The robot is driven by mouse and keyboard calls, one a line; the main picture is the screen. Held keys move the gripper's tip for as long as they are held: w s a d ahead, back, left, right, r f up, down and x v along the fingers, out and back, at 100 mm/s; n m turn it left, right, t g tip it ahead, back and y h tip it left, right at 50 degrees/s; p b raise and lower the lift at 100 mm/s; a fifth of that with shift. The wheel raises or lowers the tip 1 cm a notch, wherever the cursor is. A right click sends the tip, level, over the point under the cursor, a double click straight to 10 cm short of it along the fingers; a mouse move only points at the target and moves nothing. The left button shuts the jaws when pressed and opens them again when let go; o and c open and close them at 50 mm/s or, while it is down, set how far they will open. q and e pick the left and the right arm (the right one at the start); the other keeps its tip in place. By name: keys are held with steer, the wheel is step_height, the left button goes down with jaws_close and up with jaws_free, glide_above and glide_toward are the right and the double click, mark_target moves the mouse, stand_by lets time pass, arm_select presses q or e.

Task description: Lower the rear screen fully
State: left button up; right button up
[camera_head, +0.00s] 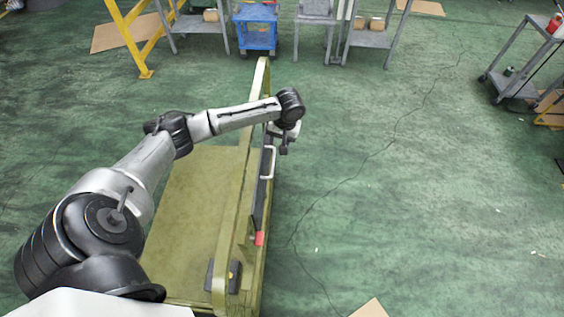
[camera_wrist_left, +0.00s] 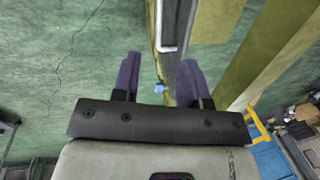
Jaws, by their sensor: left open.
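The olive chassis frame (camera_head: 232,220) stands upright on a flat olive base (camera_head: 185,225). A dark screen panel with a pale handle (camera_head: 269,163) sits along the frame's right side; I take it to be the rear screen. It also shows in the left wrist view as a dark strip with a pale edge (camera_wrist_left: 169,25). My left gripper (camera_head: 284,146) is over the frame's top edge, near the handle's far end. In the left wrist view its purple fingers (camera_wrist_left: 156,78) are apart, with nothing held between them. The panel's lower part is hidden. My right gripper is not in view.
A red piece (camera_head: 259,239) is at the panel's near end, beside a dark bracket (camera_head: 234,276) on the frame. A blue cart (camera_head: 257,30) and grey tables stand at the back. A grey trolley (camera_head: 522,75) is at right. Open green floor lies right of the frame.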

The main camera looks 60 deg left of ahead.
mark_target(273, 164)
arm_select(q)
steer(key=shift+n, duration=0.9)
steer(key=f, duration=0.4)
steer(key=s+a+f, duration=0.1)
steer(key=f, duration=0.4)
steer(key=s+f, duration=0.1)
steer(key=f, duration=0.3)
steer(key=shift+s+a+f, duration=0.1)
steer(key=shift+a+f, duration=0.15)
jaws_close()
